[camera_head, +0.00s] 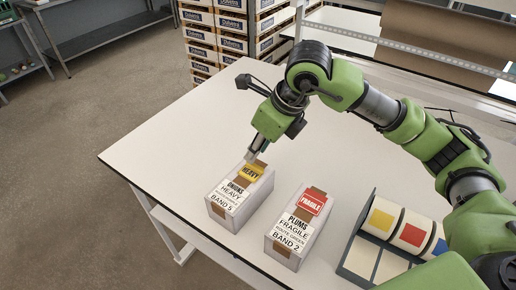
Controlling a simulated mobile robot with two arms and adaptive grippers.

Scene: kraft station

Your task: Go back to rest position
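My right arm comes in from the right, and its gripper (252,156) points down at the far end of the white onions box (236,207). The fingertips are at or just above the box's yellow HEAVY label (250,172); I cannot tell whether they touch it. The fingers look close together, but they are too small to tell open from shut. My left gripper is not in view.
A white plums box (294,238) with a red FRAGILE label (311,201) stands to the right. A dispenser (355,257) with colored label rolls is at the right, under my arm. The white table (170,140) is clear at left. Stacked crates (232,30) stand behind.

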